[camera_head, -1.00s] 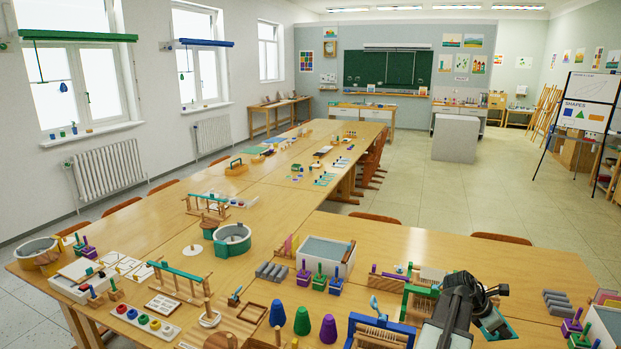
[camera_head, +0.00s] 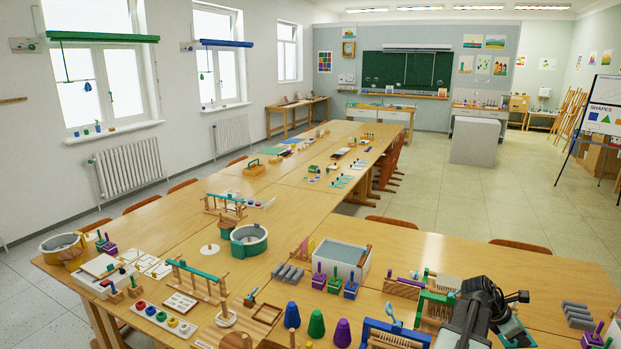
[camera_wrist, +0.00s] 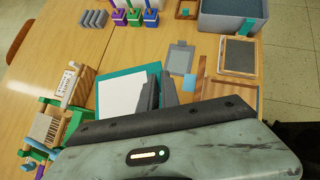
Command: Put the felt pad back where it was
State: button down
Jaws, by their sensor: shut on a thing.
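My gripper (camera_wrist: 160,92) is in the lower middle of the wrist view, its dark fingers close together. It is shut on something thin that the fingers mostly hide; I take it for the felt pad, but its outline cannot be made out. Below and left of the fingers lies a teal board with a white sheet (camera_wrist: 122,97). In the head view my gripper (camera_head: 487,290) is at the lower right, over the front table, and the pad cannot be picked out there.
A grey-lined tray (camera_wrist: 235,14) and a wood-framed dark square (camera_wrist: 238,52) lie beyond the fingers. A flat grey piece (camera_wrist: 180,58) is nearer. Bare table (camera_head: 450,252) shows behind.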

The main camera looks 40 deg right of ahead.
notch_tip(320, 180, down, 7)
jog(key=b, duration=0.8)
jog(key=shift+r+p, duration=4.2)
jog(key=w+a+f+b, duration=0.1)
jog(key=w+f+b, duration=0.1)
jog(key=f+b, duration=0.5)
jog(key=w+f+b, duration=0.1)
jog(key=f+b, duration=0.7)
jog(key=w+a+f+b, duration=0.1)
jog(key=w+f+b, duration=0.1)
jog(key=f+b, duration=0.6)
jog(key=shift+w+a, duration=0.3)
jog(key=shift+w, duration=0.05)
jog(key=shift+r, duration=0.2)
jog(key=shift+f, duration=0.15)
jog(key=c, duration=1.9)
grip_release()
jog(key=shift+c, duration=0.2)
jog(key=o, duration=0.4)
jog(key=shift+c, duration=0.2)
